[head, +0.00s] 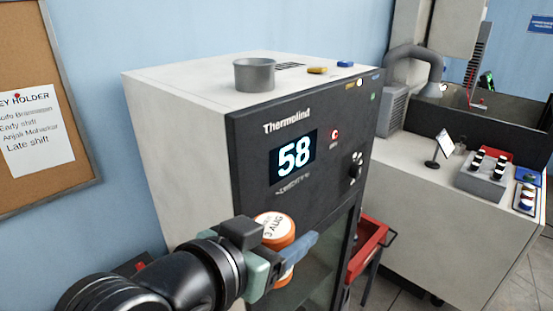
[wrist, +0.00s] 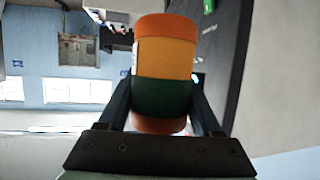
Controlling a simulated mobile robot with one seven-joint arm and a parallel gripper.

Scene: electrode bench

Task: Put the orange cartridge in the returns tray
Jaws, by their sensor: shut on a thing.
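The orange cartridge (head: 275,228) has a white label reading "3 AUG" in the head view. It is held between the fingers of my gripper (head: 280,255), in front of the dark-fronted cabinet. In the wrist view the cartridge (wrist: 163,50) is an orange cylinder with a dark green band, upright in the picture between the two fingers (wrist: 162,105). My gripper is shut on it. Part of its lower body is hidden by a finger in the head view. No tray is labelled as the returns tray; a red tray (head: 367,246) stands beyond the cabinet.
The cabinet (head: 175,125) with display "58" stands close ahead. A grey cup (head: 254,75) and small yellow (head: 317,70) and blue (head: 345,64) items sit on top. The bench (head: 410,165) at right carries a grey rack (head: 485,181) of vials and a small blue-and-white tray (head: 526,198).

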